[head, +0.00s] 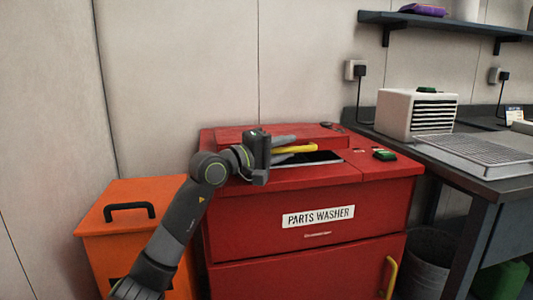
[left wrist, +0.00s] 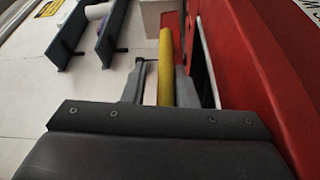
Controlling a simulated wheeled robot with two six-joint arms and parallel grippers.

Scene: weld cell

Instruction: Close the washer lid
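The red parts washer (head: 300,230) stands in front of me. Its red lid (head: 255,136) lies at the top rear, and a dark opening (head: 316,158) shows in front of it, so the lid does not look fully down. A yellow handle bar (head: 300,149) runs along the lid's front; it also shows in the left wrist view (left wrist: 165,65). My left gripper (head: 290,147) is at this bar. In the left wrist view, its fingers (left wrist: 160,80) lie on either side of the bar, with a gap on the left side. My right gripper is out of view.
An orange bin (head: 130,222) with a black handle stands left of the washer. A green-topped button (head: 385,155) is on the washer's right top. A dark bench with a white vented box (head: 415,114) and grated tray (head: 480,152) stands right, below a wall shelf (head: 450,24).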

